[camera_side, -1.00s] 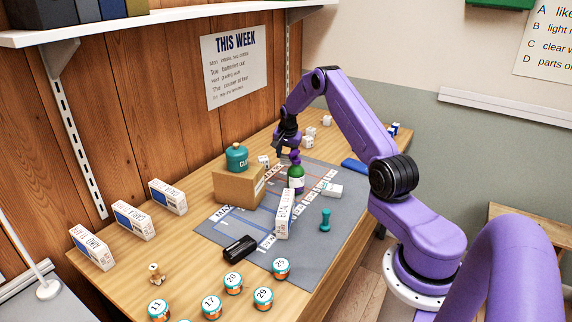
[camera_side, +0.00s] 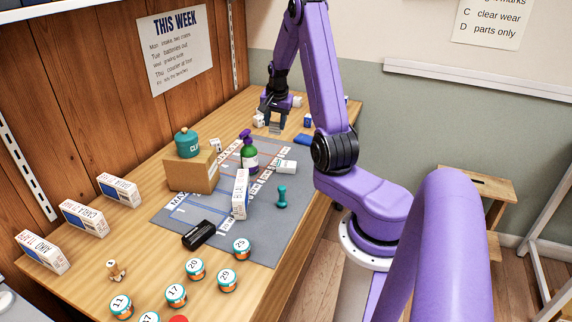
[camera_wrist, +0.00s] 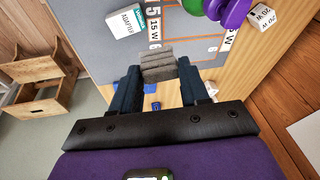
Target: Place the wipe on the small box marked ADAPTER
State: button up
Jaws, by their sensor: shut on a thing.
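My gripper (camera_side: 274,118) is at the back of the table, shut on a grey folded wipe (camera_side: 274,129). In the wrist view the wipe (camera_wrist: 158,66) sits between the fingertips of my gripper (camera_wrist: 160,80), held over the table. The small white box marked ADAPTER (camera_wrist: 126,22), with a teal end label, lies flat on the grey mat (camera_wrist: 92,45). In the side view this box (camera_side: 285,167) lies to the right of the green bottle with a purple top (camera_side: 249,156), apart from my gripper. Its top looks bare.
A cardboard box (camera_side: 192,172) with a teal canister (camera_side: 187,143) stands left of the bottle. An upright white box (camera_side: 240,194) and a teal dumbbell-shaped piece (camera_side: 281,196) stand on the mat. A blue block (camera_side: 302,139) and small white blocks (camera_side: 258,121) lie near my gripper. Numbered jars (camera_side: 196,268) are in front.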

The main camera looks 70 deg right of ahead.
jog(key=s+a+r+m, duration=0.1)
jog(key=s+a, duration=0.7)
jog(key=s, duration=0.5)
jog(key=shift+a, duration=0.25)
jog(key=w+d+f, duration=0.1)
jog(key=w+d, duration=0.1)
jog(key=w+d+f, duration=0.3)
jog(key=w+d, duration=0.1)
jog(key=shift+w+d+f, duration=0.15)
jog(key=shift+d+f, duration=0.2)
send_near(286, 162)
jog(key=shift+w+d+f, duration=0.15)
jog(key=shift+w+d, duration=0.1)
jog(key=shift+w+d+f, duration=0.1)
jog(key=shift+d+f, duration=0.05)
jog(key=shift+f, duration=0.05)
jog(key=shift+a+x, duration=0.15)
jog(key=shift+x, duration=0.65)
jog(key=shift+a+x, duration=0.1)
jog(key=shift+x, duration=0.75)
jog(key=shift+f, duration=0.15)
jog(key=o, duration=1)
